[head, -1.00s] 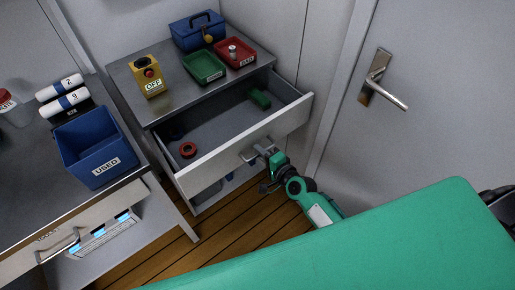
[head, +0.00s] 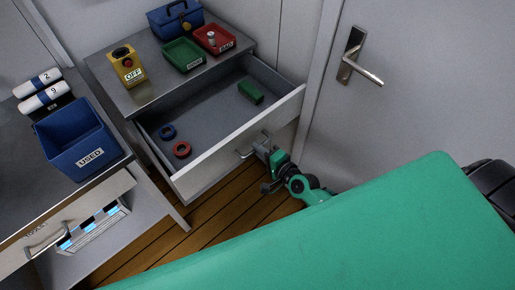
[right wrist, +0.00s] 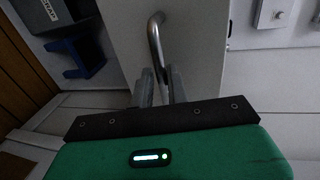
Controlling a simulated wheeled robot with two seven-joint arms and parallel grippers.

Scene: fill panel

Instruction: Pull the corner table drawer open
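The corner table (head: 150,97) has a grey metal top, and its drawer (head: 235,140) stands well open. My right gripper (head: 264,148) is at the bar handle (head: 246,154) on the drawer front. In the right wrist view the fingers (right wrist: 161,88) are on either side of the handle (right wrist: 155,38) and look closed on it. The exact contact is partly hidden by the fingers. My left gripper is not in view.
On the corner table stand a yellow OFF button box (head: 128,66), a green tray (head: 184,55), a red tray (head: 214,39) and a blue toolbox (head: 175,18). A blue USED bin (head: 75,140) sits on the left table. A door with a lever handle (head: 358,68) is right.

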